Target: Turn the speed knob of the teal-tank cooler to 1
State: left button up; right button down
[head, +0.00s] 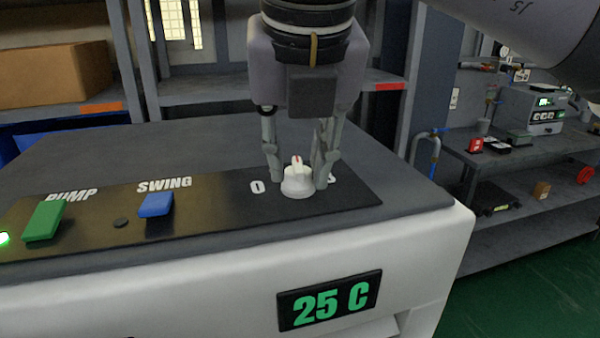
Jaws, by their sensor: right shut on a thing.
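A white knob (297,184) with a red pointer mark stands on the black control strip (215,205) on top of the cooler (240,278). The red mark points away from the front. No teal tank shows in this view. My left gripper is not in view.
A green PUMP switch (45,221) and a blue SWING switch (156,205) sit left on the strip. The front display (330,300) reads 25 C. Shelves with a cardboard box (52,72) stand behind. A bench (480,165) with devices is at right.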

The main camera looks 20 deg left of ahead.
jog(key=shift+m+h+b, duration=0.45)
jog(key=shift+m+h, duration=0.05)
jog(key=shift+m, duration=0.6)
jog(key=c, duration=1.3)
grip_release()
jog(key=v, duration=1.2)
jog(key=shift+s+a+f, duration=0.1)
jog(key=shift+s, duration=0.05)
